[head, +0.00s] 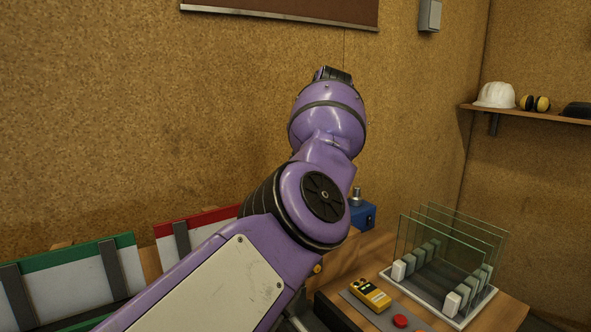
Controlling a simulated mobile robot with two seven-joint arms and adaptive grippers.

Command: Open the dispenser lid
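I cannot make out a dispenser lid for certain. A blue box (365,216) with a round metal knob (356,196) on top stands at the back of the wooden bench, partly hidden behind my purple arm; I cannot tell whether it is the dispenser. The arm comes in from the lower left, rises across the middle of the view and ends in a rounded joint with a black cap. No gripper fingers show on it. My other arm is not seen.
A white rack (460,320) holds upright glass panes (452,240) on the bench (350,262). A yellow handheld device (370,294) and a red button (400,321) are in front. Green-edged (85,254) and red-edged (205,216) panels stand at left. A shelf (530,113) holds a white helmet (494,95).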

